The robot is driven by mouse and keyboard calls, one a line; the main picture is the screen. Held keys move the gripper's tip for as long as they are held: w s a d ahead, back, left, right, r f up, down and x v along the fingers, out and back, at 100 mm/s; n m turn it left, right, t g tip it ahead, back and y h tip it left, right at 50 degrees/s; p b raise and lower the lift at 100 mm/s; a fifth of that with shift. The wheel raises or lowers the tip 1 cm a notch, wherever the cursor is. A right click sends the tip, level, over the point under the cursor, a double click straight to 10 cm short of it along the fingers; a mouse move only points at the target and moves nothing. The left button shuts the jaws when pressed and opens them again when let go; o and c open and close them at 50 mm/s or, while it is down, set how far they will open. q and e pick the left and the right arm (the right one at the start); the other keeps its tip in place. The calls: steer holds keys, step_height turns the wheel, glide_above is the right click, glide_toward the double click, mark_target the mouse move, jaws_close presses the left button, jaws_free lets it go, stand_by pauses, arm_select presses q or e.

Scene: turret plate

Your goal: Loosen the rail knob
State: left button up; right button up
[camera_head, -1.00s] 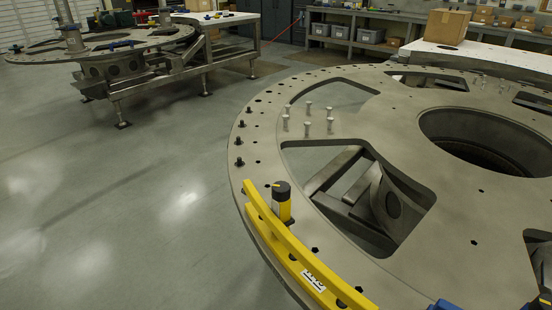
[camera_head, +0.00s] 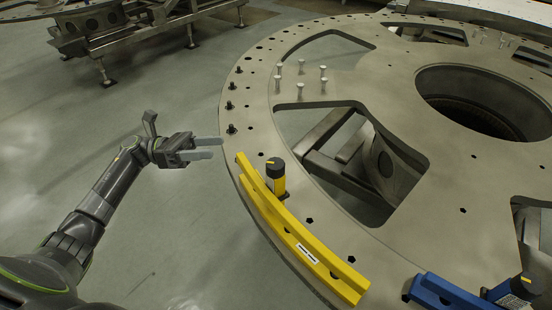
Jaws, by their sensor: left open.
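The yellow curved rail (camera_head: 300,238) lies along the near left rim of the round metal turret plate (camera_head: 330,215). A black-topped knob (camera_head: 276,168) with a yellow body stands upright at the rail's far end, on its inner side. My left gripper (camera_head: 222,148) is at the left, just outside the plate's rim. Its two grey fingers point right, toward the knob, with a gap between them and nothing held. It is apart from the knob and rail. A blue rail (camera_head: 445,292) with a similar dark knob (camera_head: 527,285) is at the bottom right. My right gripper is not in view.
Several dark bolts (camera_head: 231,104) stand along the plate's left rim, and several pale pins (camera_head: 301,68) stand farther back. The plate has large cut-outs (camera_head: 345,155) and a round central opening (camera_head: 480,100). The floor (camera_head: 150,250) at the left is open. Another metal stand (camera_head: 110,45) is behind.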

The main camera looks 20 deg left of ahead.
arm_select(q)
steer(key=s+r+m+g+y, duration=0.2)
steer(key=s+r+m+g, duration=0.15)
steer(key=m+g, duration=0.2)
steer(key=p, duration=0.7)
glide_toward(276, 164)
steer(key=shift+m+t, duration=0.35)
steer(key=d, duration=0.5)
steer(key=d+f, duration=0.1)
steer(key=d, duration=0.2)
steer(key=shift+s+d, duration=0.25)
steer(key=shift+d, duration=0.15)
steer(key=shift+d+f, duration=0.1)
steer(key=shift+d, duration=0.5)
steer(key=c, duration=1)
